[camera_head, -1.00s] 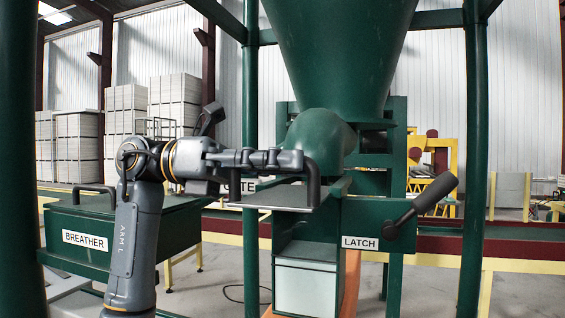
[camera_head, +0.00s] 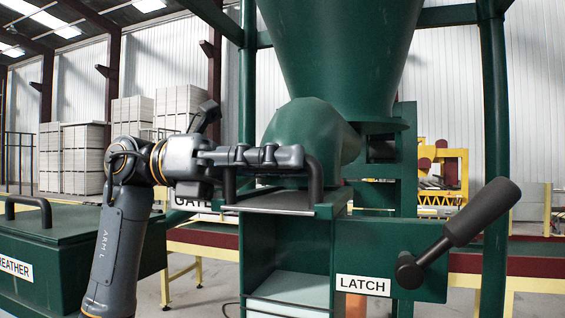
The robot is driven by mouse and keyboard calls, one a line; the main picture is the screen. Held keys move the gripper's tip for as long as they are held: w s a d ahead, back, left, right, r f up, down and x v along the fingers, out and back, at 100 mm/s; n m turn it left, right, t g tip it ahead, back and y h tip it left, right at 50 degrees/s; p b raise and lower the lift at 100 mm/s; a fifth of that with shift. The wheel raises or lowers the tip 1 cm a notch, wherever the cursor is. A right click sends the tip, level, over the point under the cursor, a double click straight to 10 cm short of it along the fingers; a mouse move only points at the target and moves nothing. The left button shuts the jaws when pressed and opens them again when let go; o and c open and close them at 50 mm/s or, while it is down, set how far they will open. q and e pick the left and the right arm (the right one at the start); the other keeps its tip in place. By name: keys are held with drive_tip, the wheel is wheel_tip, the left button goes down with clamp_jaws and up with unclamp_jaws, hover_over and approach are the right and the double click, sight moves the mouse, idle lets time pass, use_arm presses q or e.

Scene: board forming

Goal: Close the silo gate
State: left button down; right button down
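The silo gate is a flat dark plate (camera_head: 282,202) under the hopper's spout, with a black arched handle (camera_head: 315,182) on its near end. My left gripper (camera_head: 285,158) is at the top bar of the handle and appears shut on it; the far side of the grip is hidden. The plate lies level at the top of the green outlet box (camera_head: 290,245), whose front is open below it. A GATE label (camera_head: 197,203) is partly hidden by my arm. My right gripper is not in view.
A LATCH plate (camera_head: 363,285) with a black lever (camera_head: 460,232) tilted up to the right stands right of the outlet box. The green BREATHER box (camera_head: 75,245) is at left. The green hopper (camera_head: 340,50) and frame posts (camera_head: 495,160) surround the gate.

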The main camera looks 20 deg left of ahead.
use_arm(q)
drive_tip(key=c, duration=1.1)
unclamp_jaws()
drive_tip(key=shift+s, duration=0.7)
drive_tip(key=shift+w, duration=0.35)
drive_tip(key=shift+r, duration=0.1)
wheel_tip(320, 180, up, 10)
drive_tip(key=shift+f, duration=0.1)
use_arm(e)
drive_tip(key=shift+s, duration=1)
use_arm(q)
drive_tip(key=shift+f, duration=0.1)
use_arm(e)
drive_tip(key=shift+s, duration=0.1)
